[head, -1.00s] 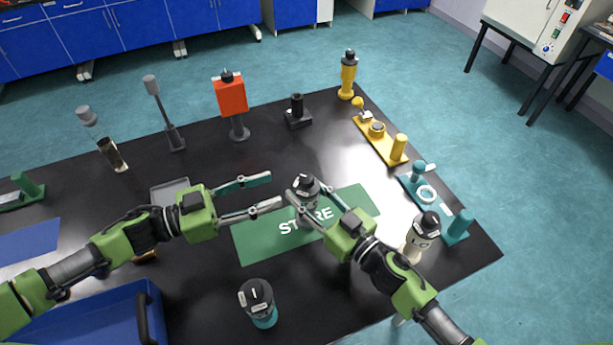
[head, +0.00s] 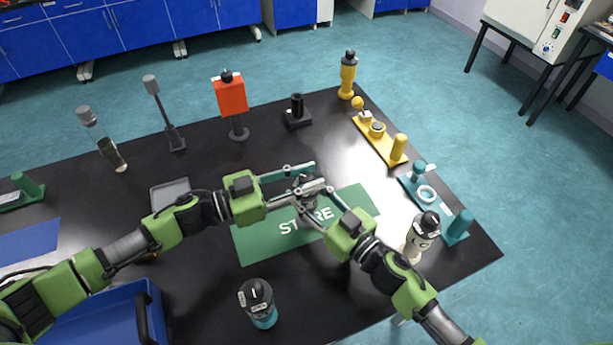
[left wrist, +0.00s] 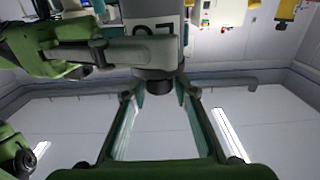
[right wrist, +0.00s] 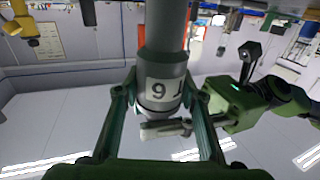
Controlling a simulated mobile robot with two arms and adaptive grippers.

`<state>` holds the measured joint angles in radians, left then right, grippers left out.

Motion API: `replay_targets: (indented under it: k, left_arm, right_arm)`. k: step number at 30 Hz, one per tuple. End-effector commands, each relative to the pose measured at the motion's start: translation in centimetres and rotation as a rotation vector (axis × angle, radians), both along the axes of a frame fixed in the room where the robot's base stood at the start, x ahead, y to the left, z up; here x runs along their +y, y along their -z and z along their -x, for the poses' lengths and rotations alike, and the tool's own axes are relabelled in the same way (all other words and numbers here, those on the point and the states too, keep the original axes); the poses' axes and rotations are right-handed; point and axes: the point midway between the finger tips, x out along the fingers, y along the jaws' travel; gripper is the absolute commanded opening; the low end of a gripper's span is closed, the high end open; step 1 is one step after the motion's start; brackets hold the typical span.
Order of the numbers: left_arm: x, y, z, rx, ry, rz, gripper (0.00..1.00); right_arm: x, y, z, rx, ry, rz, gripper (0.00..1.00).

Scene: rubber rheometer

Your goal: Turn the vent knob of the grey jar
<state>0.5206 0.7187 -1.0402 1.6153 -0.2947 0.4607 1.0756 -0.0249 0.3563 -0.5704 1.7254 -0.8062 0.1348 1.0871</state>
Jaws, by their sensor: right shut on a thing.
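The grey jar (head: 308,209) stands upright on the green mat lettered STORE (head: 258,243). My right gripper (right wrist: 163,92) is shut on the jar's side; the jar with its white label also shows in the right wrist view (right wrist: 172,62). My left gripper (head: 319,176) is open at the jar's top, one finger on each side of it. In the left wrist view, the dark vent knob (left wrist: 159,87) is between the spread fingertips, with a gap visible. In the head view the left fingers mostly hide the knob.
A teal jar (head: 262,308) stands in front and a cream jar (head: 418,243) at the right. A teal fixture (head: 428,194) and a yellow fixture (head: 382,140) lie along the right edge. A blue crate (head: 100,303) is at front left.

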Motion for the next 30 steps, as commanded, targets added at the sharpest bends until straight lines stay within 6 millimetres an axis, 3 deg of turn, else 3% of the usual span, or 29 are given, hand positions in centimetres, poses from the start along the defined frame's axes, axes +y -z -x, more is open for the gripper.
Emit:
replay_targets:
  k: [1,2,14,30]
  left_arm:
    - [0.02,0.00,0.01,0.000,0.000,0.000,0.08]
    - [0.02,0.00,0.01,0.000,0.000,0.000,0.01]
    - [-0.13,-0.02,0.11,-0.002,-0.053,0.005,0.00]
    - [-0.34,-0.17,0.20,0.001,-0.396,0.011,0.00]
  right_arm:
    - [-0.04,0.05,-0.01,0.001,0.001,0.001,0.12]
    - [-0.04,0.06,-0.01,0.001,0.001,0.001,0.12]
    - [-0.02,0.06,0.01,0.001,0.000,0.001,0.12]
    - [0.08,0.08,0.09,0.001,-0.002,0.000,0.12]
